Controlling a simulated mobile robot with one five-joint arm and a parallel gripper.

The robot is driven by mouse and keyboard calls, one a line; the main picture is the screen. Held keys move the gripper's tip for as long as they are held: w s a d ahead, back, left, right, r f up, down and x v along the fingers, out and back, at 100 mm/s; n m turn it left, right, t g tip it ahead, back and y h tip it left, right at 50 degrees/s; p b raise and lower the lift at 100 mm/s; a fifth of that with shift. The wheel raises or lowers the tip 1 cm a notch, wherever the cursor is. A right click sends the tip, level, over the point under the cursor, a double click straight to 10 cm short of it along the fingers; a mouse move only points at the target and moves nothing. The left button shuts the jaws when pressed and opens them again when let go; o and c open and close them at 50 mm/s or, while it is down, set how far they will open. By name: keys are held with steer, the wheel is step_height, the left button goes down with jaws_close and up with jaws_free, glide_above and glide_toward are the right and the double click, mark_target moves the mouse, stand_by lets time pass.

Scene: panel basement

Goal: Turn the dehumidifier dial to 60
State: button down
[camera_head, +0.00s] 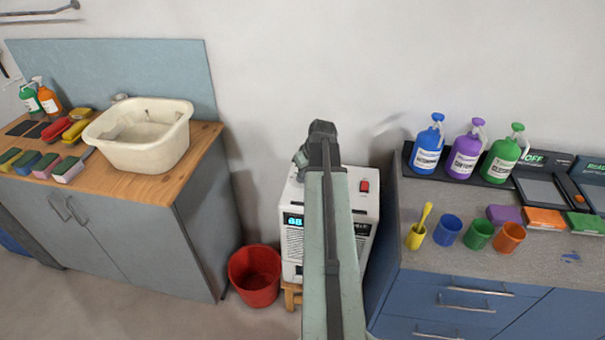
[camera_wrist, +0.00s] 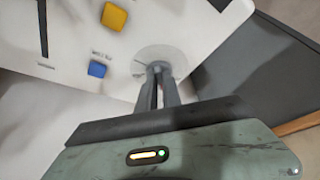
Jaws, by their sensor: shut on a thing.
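The dehumidifier (camera_head: 293,247) is a white box standing between the two counters in the head view, with my arm covering its middle. Its small lit display (camera_head: 293,220) is too blurred to read surely. In the wrist view its white panel (camera_wrist: 60,100) shows a grey round scale plate (camera_wrist: 165,52). The dial (camera_wrist: 156,66) sits on that plate, small and mostly hidden by my fingers. My gripper (camera_wrist: 158,73) is shut on the dial. The scale marks and the dial's pointer cannot be read. In the head view my arm hides the dial and the gripper.
A yellow button (camera_wrist: 114,17) and a blue button (camera_wrist: 97,69) are near the dial. A red switch (camera_head: 365,186) is on the dehumidifier. A red bucket (camera_head: 255,277) stands left of it. The grey cabinet (camera_head: 195,250) and blue drawers (camera_head: 450,300) flank it closely.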

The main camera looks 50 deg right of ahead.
steer(key=shift+s, duration=0.15)
steer(key=c, duration=1.5)
jaws_free()
steer(key=shift+r, duration=0.1)
steer(key=shift+r, duration=0.2)
steer(key=p+v, duration=0.7)
steer(key=shift+s+r, duration=0.1)
steer(key=shift+s, duration=0.05)
steer(key=shift+a, duration=0.1)
